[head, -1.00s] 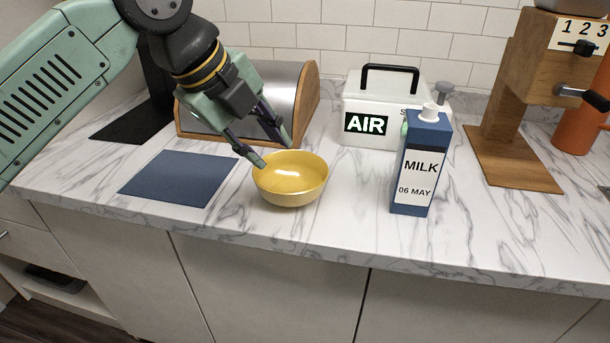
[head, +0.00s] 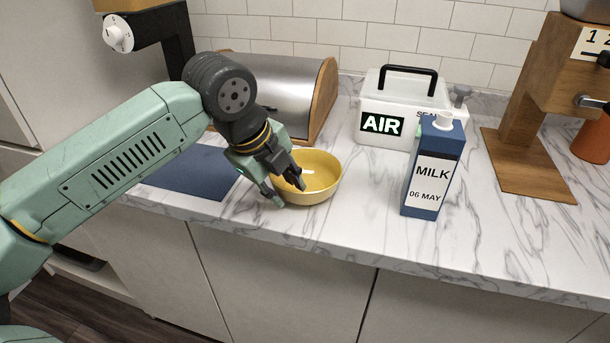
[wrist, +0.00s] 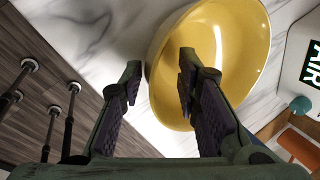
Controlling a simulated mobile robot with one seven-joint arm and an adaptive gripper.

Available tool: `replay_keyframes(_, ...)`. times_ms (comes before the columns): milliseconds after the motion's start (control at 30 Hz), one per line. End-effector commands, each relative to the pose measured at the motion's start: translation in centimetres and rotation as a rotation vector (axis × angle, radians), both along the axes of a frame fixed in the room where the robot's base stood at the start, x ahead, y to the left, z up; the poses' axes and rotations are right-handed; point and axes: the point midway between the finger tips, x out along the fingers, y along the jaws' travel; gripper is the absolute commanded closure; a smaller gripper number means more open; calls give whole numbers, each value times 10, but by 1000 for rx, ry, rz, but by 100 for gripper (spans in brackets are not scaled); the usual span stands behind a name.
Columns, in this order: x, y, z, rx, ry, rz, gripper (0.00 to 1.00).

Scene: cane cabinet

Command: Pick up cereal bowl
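The yellow cereal bowl (head: 322,177) stands upright on the marble counter, with its left side partly hidden by my gripper. My gripper (head: 290,195) is at the bowl's left, near side, pointing down. In the wrist view, the bowl (wrist: 240,40) fills the upper right. The fingers of my gripper (wrist: 160,68) are apart there, one outside the bowl and one over its inside, with the near rim between them. I see no finger pressed on the bowl wall; a gap shows beside the rim.
A blue milk carton (head: 434,168) stands right of the bowl, with a white AIR box (head: 400,105) behind it. A bread box (head: 285,90) is behind the bowl, and a blue mat (head: 190,172) lies to the left. The counter's front edge is close to my gripper.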

Motion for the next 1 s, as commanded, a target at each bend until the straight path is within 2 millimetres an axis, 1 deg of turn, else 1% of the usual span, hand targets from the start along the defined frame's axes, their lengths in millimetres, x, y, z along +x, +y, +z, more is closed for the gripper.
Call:
replay_keyframes(100,2,-2,-7,-1,1,0,70)
replay_keyframes(300,2,-2,-8,0,0,0,70)
replay_keyframes(767,2,-2,-8,0,0,0,100)
replay_keyframes(1000,2,-2,-8,1,1,0,100)
